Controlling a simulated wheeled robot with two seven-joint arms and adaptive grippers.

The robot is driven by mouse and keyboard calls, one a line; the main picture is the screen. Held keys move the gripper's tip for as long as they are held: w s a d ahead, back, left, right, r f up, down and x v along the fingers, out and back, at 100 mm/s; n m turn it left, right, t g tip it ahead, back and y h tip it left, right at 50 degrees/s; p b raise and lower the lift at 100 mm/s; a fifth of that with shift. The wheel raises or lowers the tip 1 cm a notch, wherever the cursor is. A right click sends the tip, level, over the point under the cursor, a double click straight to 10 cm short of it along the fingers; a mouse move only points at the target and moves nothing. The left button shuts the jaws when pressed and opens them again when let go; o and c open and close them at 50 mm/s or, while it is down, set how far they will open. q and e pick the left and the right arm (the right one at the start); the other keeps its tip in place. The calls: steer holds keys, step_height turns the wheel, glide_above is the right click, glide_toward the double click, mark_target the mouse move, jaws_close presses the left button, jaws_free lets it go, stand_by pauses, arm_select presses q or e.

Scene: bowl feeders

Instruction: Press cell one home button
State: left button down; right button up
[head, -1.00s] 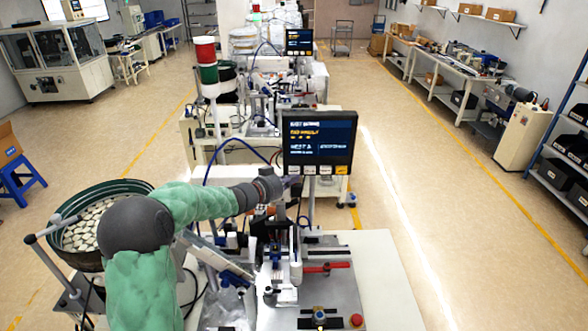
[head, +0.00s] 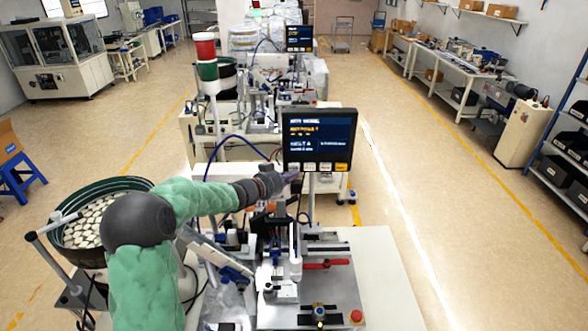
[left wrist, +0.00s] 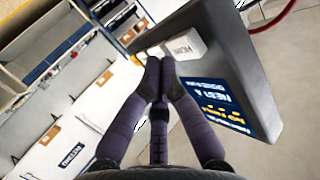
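The cell one panel (head: 319,140) is a dark screen on a post, with a row of white buttons and one yellow button along its lower edge. My left gripper (head: 293,176) is just below the leftmost white button (head: 294,167). In the left wrist view the purple fingers (left wrist: 160,66) are together with nothing between them. Their tips are close to a white button marked with what looks like HOME (left wrist: 184,46), beside the panel's dark edge (left wrist: 235,60). I cannot tell whether they touch it. My right gripper is not in view.
Below the panel is the cell's bench (head: 375,265) with fixtures, a red handle (head: 327,264) and a red stop button (head: 356,316). A bowl feeder (head: 65,215) with pale discs stands at the left. A second screen (head: 299,38) stands farther back. The right aisle is clear.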

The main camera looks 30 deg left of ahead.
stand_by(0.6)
arm_select(q)
steer(key=shift+w+a+p, duration=0.2)
steer(key=shift+w+p, duration=0.15)
steer(key=shift+p, duration=0.05)
steer(key=shift+w+a+p, duration=0.25)
steer(key=shift+w+p, duration=0.1)
steer(key=shift+w, duration=0.05)
stand_by(0.8)
steer(key=shift+s, duration=0.1)
steer(key=shift+s+d+b, duration=0.3)
steer(key=shift+s+d, duration=0.2)
steer(key=shift+s, duration=0.2)
steer(key=s+d, duration=0.1)
steer(key=s+b, duration=0.1)
steer(key=s, duration=0.1)
steer(key=s+d, duration=0.1)
steer(key=shift+s+d, duration=0.15)
steer(key=shift+d, duration=0.15)
stand_by(0.4)
